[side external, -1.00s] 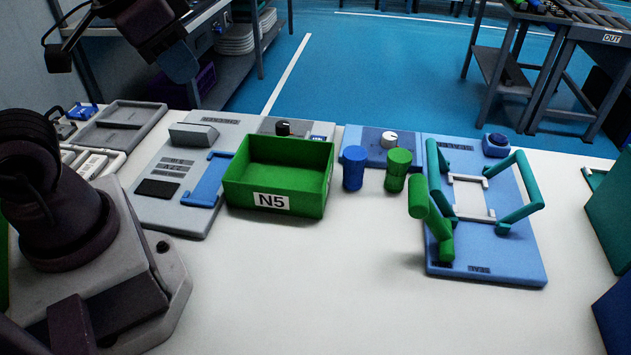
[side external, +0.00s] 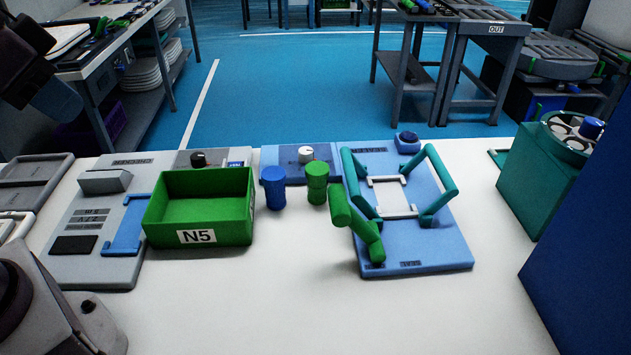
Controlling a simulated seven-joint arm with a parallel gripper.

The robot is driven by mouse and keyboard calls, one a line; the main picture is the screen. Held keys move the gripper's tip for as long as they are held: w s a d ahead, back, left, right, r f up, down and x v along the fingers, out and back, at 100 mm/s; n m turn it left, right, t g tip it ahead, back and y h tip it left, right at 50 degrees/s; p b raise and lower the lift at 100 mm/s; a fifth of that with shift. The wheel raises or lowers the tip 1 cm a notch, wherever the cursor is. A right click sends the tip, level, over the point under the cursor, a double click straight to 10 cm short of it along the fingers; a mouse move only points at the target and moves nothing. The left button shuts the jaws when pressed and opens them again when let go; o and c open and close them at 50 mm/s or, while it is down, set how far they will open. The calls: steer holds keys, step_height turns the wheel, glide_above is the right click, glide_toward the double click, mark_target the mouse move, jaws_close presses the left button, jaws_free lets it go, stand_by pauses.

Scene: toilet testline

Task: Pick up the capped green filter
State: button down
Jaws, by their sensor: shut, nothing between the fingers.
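A green cylinder (side external: 317,184), which looks like the capped green filter, stands upright on the white table, just in front of the blue panel with a white knob. A band shows near its top; I cannot make out the cap clearly. A blue cylinder (side external: 273,188) stands to its left, a small gap apart. My gripper (side external: 54,102) is at the upper left, cut by the picture edge. It is shut and empty, high up and well away from the green cylinder.
An open green bin marked N5 (side external: 198,238) stands left of the cylinders. To their right, a blue seal fixture (side external: 432,255) has upright green and teal arms, one bright green and leaning close. A tall blue block (side external: 592,235) fills the right edge.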

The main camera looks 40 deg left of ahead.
steer(key=c, duration=0.6)
jaws_free()
steer(key=shift+c, duration=0.2)
steer(key=m+t+y, duration=0.4)
steer(key=m+t, duration=0.3)
steer(key=m, duration=2.5)
glide_toward(313, 176)
steer(key=x, duration=1.3)
steer(key=shift+a, duration=0.1)
